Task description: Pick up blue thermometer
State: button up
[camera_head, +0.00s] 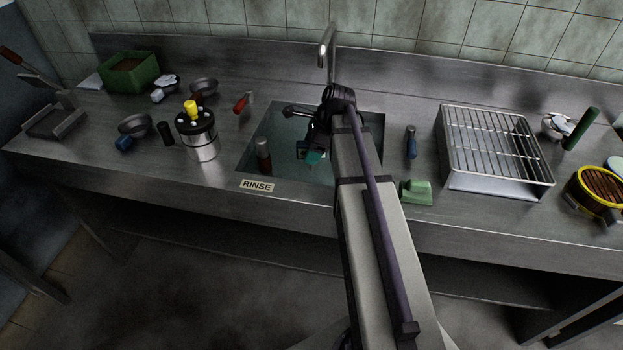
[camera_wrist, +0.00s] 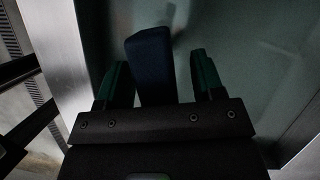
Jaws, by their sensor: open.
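In the wrist view my gripper (camera_wrist: 160,77) is open, with one green finger on each side of a dark blue, blunt-ended object (camera_wrist: 149,52). There is a gap on its right; on the left it is close to the finger, and I cannot tell whether they touch. It looks like the blue thermometer, but only its plain blue part shows. In the head view my gripper (camera_head: 314,156) is over the sink, largely covered by my wrist.
A wire rack (camera_head: 497,143) stands to the right. A steel canister (camera_head: 202,147) stands left. A green block (camera_head: 416,192) is near the front edge.

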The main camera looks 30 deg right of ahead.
jog(key=shift+s+r, duration=0.1)
grip_shut()
notch_tip(320, 180, up, 10)
jog(key=p, duration=1)
jog(key=shift+r+p, duration=0.15)
jog(key=shift+p, duration=0.2)
jog(key=shift+f, duration=0.2)
jog(key=c, duration=0.7)
grip_release()
grip_shut()
